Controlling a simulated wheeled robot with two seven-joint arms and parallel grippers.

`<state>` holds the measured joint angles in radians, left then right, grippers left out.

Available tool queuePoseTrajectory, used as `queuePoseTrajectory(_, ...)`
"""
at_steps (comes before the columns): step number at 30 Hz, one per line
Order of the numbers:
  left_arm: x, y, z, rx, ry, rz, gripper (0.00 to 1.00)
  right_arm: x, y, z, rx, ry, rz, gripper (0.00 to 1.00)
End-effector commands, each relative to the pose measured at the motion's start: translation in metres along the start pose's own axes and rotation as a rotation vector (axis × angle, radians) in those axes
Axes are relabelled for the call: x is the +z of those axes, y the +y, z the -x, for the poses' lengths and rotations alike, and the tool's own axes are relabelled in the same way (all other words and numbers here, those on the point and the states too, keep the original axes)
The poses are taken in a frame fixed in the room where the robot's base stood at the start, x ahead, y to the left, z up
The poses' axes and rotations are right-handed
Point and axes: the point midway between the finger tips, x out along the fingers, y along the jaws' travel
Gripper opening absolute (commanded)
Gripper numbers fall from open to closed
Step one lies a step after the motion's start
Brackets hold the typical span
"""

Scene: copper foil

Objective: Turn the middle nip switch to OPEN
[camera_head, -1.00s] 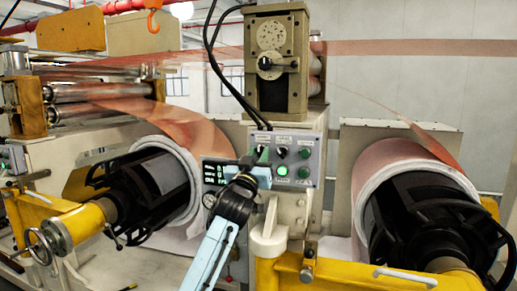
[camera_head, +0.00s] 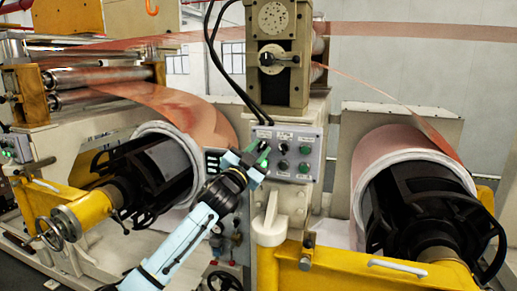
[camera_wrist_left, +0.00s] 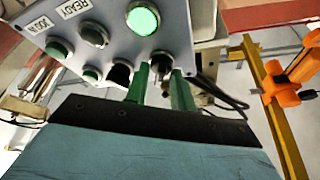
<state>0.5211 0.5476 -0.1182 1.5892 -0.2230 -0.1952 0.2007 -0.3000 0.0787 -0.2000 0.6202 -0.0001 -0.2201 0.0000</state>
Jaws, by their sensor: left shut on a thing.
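The grey control panel (camera_head: 294,158) on the machine column carries several small knobs and buttons; it fills the upper left of the left wrist view (camera_wrist_left: 188,42). My left gripper (camera_head: 264,153) is at the upper left part of this panel. In the left wrist view its two green fingers (camera_wrist_left: 161,84) stand on either side of a black switch (camera_wrist_left: 160,66), and they are shut on it. In the head view the fingers cover that switch. The labels above the switches are too small to read, so I cannot tell which is the middle nip one. My right gripper is out of view.
A larger grey-green box (camera_head: 276,50) with a dark handle stands above the panel. Black reel cores (camera_head: 155,175) flank the column at left and right (camera_head: 430,205). A yellow frame (camera_head: 340,268) is below the panel. An orange hook (camera_wrist_left: 285,82) shows in the wrist view.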

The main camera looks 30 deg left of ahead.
Motion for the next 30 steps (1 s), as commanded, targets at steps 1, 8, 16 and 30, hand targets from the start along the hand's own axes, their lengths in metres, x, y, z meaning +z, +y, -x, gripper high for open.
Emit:
queuePoseTrajectory(1, 0.001, 0.0, 0.0, 0.002, -0.001, -0.005, 0.02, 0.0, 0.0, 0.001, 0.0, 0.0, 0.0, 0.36)
queuePoseTrajectory(8, 0.001, 0.0, 0.0, 0.003, -0.001, -0.008, 0.02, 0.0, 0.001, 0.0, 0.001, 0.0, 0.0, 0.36)
queuePoseTrajectory(16, 0.001, 0.0, 0.0, 0.002, -0.001, -0.007, 0.3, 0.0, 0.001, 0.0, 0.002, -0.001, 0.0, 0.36)
queuePoseTrajectory(30, 0.002, 0.001, 0.029, 0.004, 0.0, -0.008, 0.3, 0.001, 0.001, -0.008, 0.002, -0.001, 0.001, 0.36)
